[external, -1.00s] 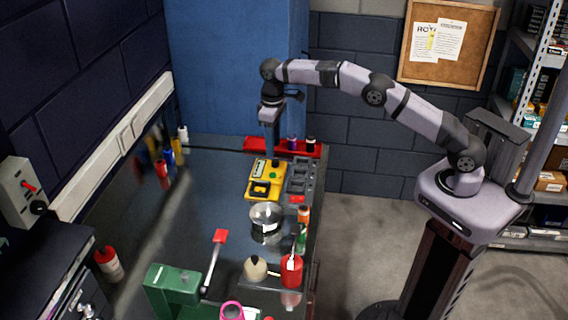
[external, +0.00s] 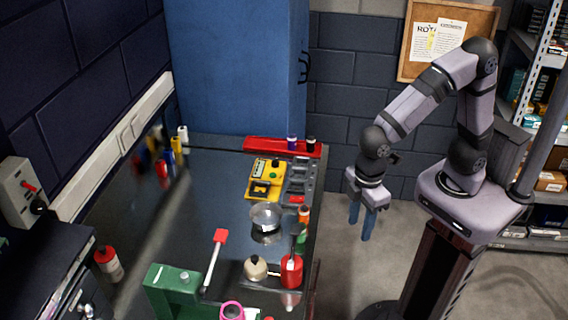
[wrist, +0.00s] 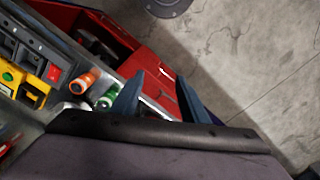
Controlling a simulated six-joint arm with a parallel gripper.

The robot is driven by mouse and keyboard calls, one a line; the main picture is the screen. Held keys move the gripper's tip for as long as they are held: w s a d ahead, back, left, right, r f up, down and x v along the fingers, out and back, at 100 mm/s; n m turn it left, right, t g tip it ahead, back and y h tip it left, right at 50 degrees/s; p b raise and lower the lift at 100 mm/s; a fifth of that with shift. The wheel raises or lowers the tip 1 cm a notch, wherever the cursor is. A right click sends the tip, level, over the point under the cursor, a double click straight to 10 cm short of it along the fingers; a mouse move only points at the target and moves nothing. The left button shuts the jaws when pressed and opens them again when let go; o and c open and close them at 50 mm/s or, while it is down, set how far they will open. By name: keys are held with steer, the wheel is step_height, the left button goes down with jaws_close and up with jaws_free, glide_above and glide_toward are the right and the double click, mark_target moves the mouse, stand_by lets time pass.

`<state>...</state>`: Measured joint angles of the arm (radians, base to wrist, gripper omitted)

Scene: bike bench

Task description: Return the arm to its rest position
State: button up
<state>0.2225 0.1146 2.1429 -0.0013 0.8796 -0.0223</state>
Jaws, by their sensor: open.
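My gripper (external: 362,218) hangs beside the bench's right edge, over open floor, with its blue fingers pointing down. The fingers are apart with nothing between them. My arm is folded back close to its base, with the elbow raised. In the wrist view my gripper (wrist: 160,98) shows its two fingers spread, with the bench's red side and the floor beyond them.
The bench (external: 190,215) holds a yellow device (external: 264,180), a grey tray (external: 299,180), a metal bowl (external: 266,217), a red container (external: 291,271) and a green vise (external: 172,290). A shelf (external: 545,95) stands at the right. Floor is clear around my gripper.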

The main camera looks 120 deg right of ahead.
steer(key=s+a+f+n, duration=0.2)
steer(key=s+a+f, duration=0.1)
steer(key=s+a, duration=0.55)
step_height(320, 180, down, 36)
steer(key=s+d+b, duration=0.1)
steer(key=b, duration=3.4)
steer(key=shift+s+d+b, duration=0.15)
steer(key=shift+b, duration=0.2)
